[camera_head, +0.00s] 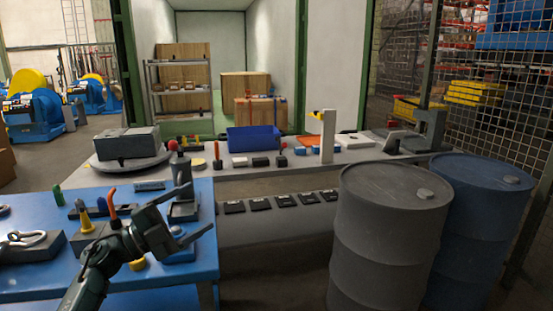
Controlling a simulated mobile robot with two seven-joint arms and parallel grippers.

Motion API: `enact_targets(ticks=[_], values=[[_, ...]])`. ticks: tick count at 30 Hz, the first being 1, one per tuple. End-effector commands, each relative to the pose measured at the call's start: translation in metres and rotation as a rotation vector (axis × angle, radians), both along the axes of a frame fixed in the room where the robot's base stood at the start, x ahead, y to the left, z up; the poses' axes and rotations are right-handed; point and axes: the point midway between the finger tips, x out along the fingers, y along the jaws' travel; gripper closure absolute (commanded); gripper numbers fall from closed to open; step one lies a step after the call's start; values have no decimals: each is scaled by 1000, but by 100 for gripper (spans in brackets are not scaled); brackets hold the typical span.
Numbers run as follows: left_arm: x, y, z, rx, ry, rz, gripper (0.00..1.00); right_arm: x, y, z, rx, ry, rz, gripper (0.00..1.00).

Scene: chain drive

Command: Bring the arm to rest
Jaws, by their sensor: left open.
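My left arm comes in from the lower left, and its dark gripper (193,215) hangs over the right part of the blue workbench (150,288). The two fingers are spread apart and point to the right, with nothing visible between them. A grey fixture (183,210) stands on the bench behind the gripper and is partly hidden by it. My right gripper does not show.
Small parts and a grey block (85,238) crowd the blue bench. A grey bench behind bears a blue bin (254,139) and a white post (327,137). A grey drum (388,240) and a blue drum (478,225) stand at the right.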

Motion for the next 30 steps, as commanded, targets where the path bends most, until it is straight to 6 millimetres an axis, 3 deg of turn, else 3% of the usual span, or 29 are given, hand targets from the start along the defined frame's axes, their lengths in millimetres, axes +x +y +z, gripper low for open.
enact_targets(ticks=[3,6,10,15,20,26,30], values=[[32,44,32,-244,6,237,21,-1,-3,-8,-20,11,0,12],[56,88,39,-423,78,437,21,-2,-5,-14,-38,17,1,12],[78,134,21,-585,238,649,21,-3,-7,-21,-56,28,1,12],[91,167,-20,-693,476,826,21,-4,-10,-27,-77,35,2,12],[93,177,-63,-732,713,926,21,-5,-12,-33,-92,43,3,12],[53,138,-139,-677,837,909,21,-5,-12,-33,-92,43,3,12],[11,107,-192,-641,925,884,21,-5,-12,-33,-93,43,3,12]])
